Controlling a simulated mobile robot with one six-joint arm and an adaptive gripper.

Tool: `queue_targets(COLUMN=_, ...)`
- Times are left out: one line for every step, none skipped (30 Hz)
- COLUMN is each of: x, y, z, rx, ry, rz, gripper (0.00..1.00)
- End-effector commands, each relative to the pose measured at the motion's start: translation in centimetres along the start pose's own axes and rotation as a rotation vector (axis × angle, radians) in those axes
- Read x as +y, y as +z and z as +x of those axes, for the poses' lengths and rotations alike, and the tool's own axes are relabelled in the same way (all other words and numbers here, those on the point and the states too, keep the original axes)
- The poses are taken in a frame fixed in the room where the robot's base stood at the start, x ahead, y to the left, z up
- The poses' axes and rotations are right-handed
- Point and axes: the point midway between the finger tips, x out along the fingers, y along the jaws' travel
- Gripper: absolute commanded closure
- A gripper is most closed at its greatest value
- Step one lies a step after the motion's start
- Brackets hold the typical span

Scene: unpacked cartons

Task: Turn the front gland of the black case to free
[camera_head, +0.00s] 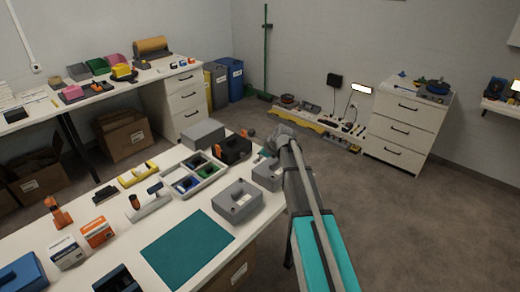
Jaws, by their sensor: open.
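A black case (236,150) stands near the far right end of the white worktable, behind the divided tray. A small orange part (248,132) shows just behind it. The case's front gland is too small to make out, so I cannot tell how it is turned. My gripper (272,143) is to the right of the black case, close to the table's right edge. My grey and teal arm reaches to it from the lower right. The gripper is open and seems to hold nothing; its fingertips are small and partly hidden by the wrist.
A light-grey divided tray (187,184) holds blue and green pieces. Grey boxes stand near it, one in front (237,208), one behind (203,134), and one (268,177) beneath my gripper. A teal mat (187,246) leaves a clear patch. Floor to the right is open.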

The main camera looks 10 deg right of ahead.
Motion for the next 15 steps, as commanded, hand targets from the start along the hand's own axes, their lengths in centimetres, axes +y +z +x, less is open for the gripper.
queue_targets(x=1.8, y=-0.4, z=-0.4, rx=0.02, ry=0.016, rz=-0.08, gripper=0.5)
queue_targets(x=2.5, y=-0.6, z=-0.6, rx=0.032, ry=0.026, rz=-0.132, gripper=0.5)
queue_targets(x=3.6, y=-0.9, z=-0.8, rx=0.049, ry=0.041, rz=-0.203, gripper=0.5)
queue_targets(x=4.3, y=-1.1, z=-1.0, rx=0.061, ry=0.052, rz=-0.256, gripper=0.5)
queue_targets(x=5.1, y=-1.3, z=-1.1, rx=0.071, ry=0.065, rz=-0.31, gripper=0.5)
queue_targets(x=6.1, y=-1.6, z=-1.4, rx=0.086, ry=0.083, rz=-0.38, gripper=0.5)
queue_targets(x=6.8, y=-1.8, z=-1.5, rx=0.096, ry=0.095, rz=-0.431, gripper=0.5)
queue_targets(x=7.5, y=-2.1, z=-1.7, rx=0.106, ry=0.11, rz=-0.482, gripper=0.5)
queue_targets(x=8.4, y=-2.4, z=-2.0, rx=0.117, ry=0.127, rz=-0.547, gripper=0.5)
queue_targets(x=9.1, y=-2.6, z=-2.2, rx=0.126, ry=0.141, rz=-0.596, gripper=0.5)
queue_targets(x=9.8, y=-2.8, z=-2.4, rx=0.134, ry=0.156, rz=-0.643, gripper=0.5)
queue_targets(x=10.6, y=-3.1, z=-2.6, rx=0.143, ry=0.175, rz=-0.706, gripper=0.5)
queue_targets(x=11.2, y=-3.4, z=-2.8, rx=0.15, ry=0.19, rz=-0.752, gripper=0.5)
queue_targets(x=11.9, y=-3.6, z=-3.0, rx=0.156, ry=0.205, rz=-0.797, gripper=0.5)
queue_targets(x=12.7, y=-3.9, z=-3.3, rx=0.164, ry=0.226, rz=-0.858, gripper=0.5)
